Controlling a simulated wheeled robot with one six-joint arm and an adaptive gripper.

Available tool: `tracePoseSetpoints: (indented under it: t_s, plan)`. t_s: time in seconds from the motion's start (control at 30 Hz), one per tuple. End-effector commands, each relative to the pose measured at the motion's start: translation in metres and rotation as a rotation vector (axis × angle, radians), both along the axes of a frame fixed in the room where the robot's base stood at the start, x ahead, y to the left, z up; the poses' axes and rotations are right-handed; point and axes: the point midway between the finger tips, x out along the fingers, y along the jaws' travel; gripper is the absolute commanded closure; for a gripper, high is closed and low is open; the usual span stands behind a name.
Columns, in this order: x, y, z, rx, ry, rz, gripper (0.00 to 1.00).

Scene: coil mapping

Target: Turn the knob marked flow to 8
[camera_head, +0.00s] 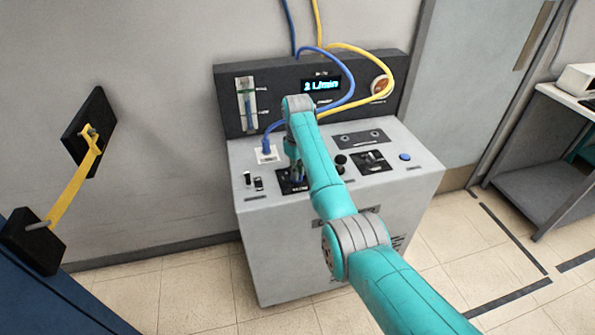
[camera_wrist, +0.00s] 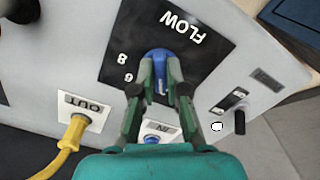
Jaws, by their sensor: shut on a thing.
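The flow knob (camera_wrist: 158,55) is blue and sits on a black plate (camera_wrist: 200,66) marked FLOW, which appears upside down in the wrist view. My gripper (camera_wrist: 160,72) is shut on this knob, with a finger on each side. A pale line on the knob shows between the fingers. The numeral 8 (camera_wrist: 122,59) is printed left of the knob, with another numeral just below it. The rest of the scale is hidden by my fingers. In the head view my gripper (camera_head: 294,172) reaches down over the plate and mostly hides the knob. The display (camera_head: 320,86) reads 2 L/min.
The grey console (camera_head: 290,240) has a blue hose (camera_head: 268,140) plugged in behind my gripper and a yellow hose (camera_head: 366,105) arching at right. Other controls (camera_head: 371,160) lie right of my arm.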

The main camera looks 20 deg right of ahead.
Motion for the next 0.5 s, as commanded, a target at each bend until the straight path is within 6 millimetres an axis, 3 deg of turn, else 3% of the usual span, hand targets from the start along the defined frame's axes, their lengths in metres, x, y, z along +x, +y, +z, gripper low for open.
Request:
tracePoseSetpoints:
  t_s: [0.5]
  plan:
    - [-0.0005,0.0018,0.0001,0.0,0.0,-0.444,1.0]
